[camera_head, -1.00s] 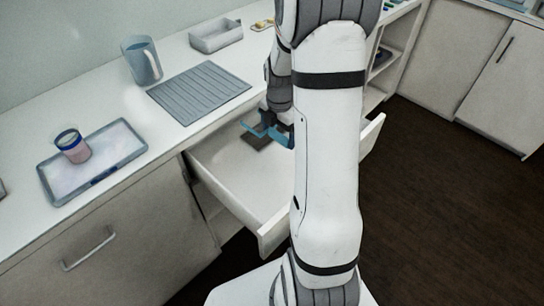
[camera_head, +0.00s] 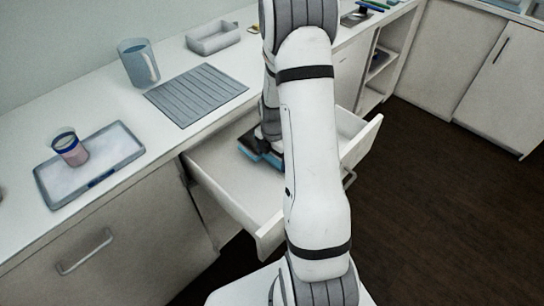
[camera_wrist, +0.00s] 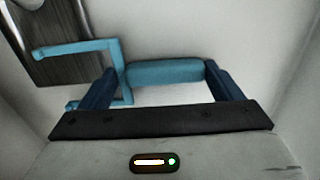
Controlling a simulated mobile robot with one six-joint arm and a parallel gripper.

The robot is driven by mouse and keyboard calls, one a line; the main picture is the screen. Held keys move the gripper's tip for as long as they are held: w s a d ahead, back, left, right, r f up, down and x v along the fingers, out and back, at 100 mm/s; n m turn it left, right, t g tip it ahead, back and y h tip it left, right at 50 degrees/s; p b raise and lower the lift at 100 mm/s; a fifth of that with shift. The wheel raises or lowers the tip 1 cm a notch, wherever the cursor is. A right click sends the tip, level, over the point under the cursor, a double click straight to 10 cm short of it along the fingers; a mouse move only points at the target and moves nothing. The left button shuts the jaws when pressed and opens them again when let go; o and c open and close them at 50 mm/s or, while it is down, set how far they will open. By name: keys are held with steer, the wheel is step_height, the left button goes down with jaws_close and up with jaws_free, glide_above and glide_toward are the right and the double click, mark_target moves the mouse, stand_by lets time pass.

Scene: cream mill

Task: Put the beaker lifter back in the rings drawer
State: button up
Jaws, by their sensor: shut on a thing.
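The beaker lifter (camera_wrist: 165,72) is a light blue bar with a bent fork at its left end. My gripper (camera_wrist: 163,82) is shut on its bar, with dark blue fingers at both ends of the grip. In the head view the blue lifter (camera_head: 248,152) shows low inside the open drawer (camera_head: 225,185), beside my gripper. My arm hides part of both. In the wrist view the drawer's pale floor lies below the lifter; I cannot tell whether they touch.
A dark flat piece (camera_wrist: 60,40) lies in the drawer near the fork. On the counter are a ribbed grey mat (camera_head: 196,94), a blue-grey jug (camera_head: 138,62), a tray (camera_head: 110,150) with a beaker (camera_head: 69,148), and a grey box (camera_head: 213,37). The drawer's right side wall (camera_head: 358,140) stands close to my arm.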

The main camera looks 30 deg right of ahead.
mark_target(272, 158)
steer(key=shift+f, duration=0.25)
steer(key=o, duration=0.7)
steer(key=shift+r, duration=0.1)
step_height(272, 158, up, 12)
steer(key=s+a+r+m+t, duration=0.1)
steer(key=s+a+r+m, duration=0.3)
steer(key=s+m, duration=0.2)
steer(key=s+a+r+m, duration=0.4)
steer(key=s+r+m, duration=0.1)
steer(key=m, duration=0.3)
steer(key=s+a+r+m+t, duration=0.1)
steer(key=s+a+r+m, duration=0.4)
steer(key=s+m, duration=0.2)
steer(key=shift+s+m+t, duration=0.1)
steer(key=shift+m+t, duration=0.2)
steer(key=shift+m, duration=0.2)
steer(key=shift+d+r, duration=0.1)
